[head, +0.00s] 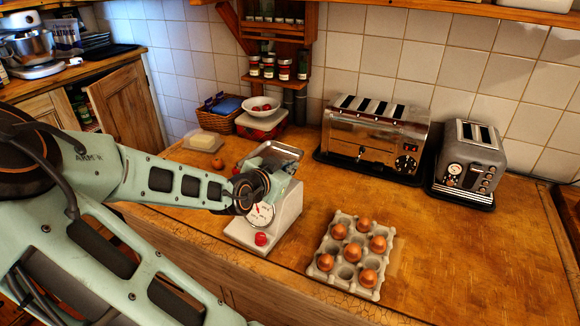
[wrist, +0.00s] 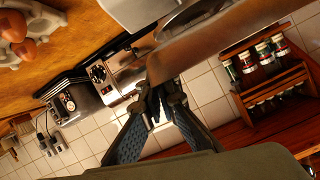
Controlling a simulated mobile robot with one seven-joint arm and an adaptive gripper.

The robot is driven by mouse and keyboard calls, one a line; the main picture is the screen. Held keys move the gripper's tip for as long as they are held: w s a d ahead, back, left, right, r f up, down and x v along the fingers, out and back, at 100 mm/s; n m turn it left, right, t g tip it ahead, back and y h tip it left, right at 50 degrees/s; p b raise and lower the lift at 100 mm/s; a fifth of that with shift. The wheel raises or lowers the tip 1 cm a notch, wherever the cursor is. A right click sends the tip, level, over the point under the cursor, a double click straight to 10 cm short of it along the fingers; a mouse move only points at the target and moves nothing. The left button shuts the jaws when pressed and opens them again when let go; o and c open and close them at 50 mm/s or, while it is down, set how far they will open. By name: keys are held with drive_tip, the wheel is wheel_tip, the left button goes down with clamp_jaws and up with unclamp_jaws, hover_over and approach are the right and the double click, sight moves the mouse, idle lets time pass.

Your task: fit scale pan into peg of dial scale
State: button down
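The dial scale (head: 282,216) stands on the wooden counter, with a white body, a round dial and a red knob at its front. The metal scale pan (head: 272,153) is above and behind the scale's top. In the wrist view the pan (wrist: 225,38) crosses the upper middle, and my gripper (wrist: 160,90) has its fingers closed on its rim. The white scale body (wrist: 136,10) shows at the top edge. My wrist covers part of the scale in the head view. The peg is hidden, so I cannot tell whether the pan touches it.
An egg tray (head: 346,285) with several brown eggs sits right of the scale. A large toaster (head: 362,140) and a smaller toaster (head: 470,165) stand behind. A butter dish (head: 203,141) and a spice rack (head: 278,65) are at the back left. The right counter is clear.

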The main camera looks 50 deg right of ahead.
drive_tip(key=c, duration=2.7)
unclamp_jaws()
drive_tip(key=shift+f, duration=0.1)
drive_tip(key=o, duration=0.6)
drive_tip(key=shift+a, duration=0.1)
drive_tip(key=shift+v, duration=3.7)
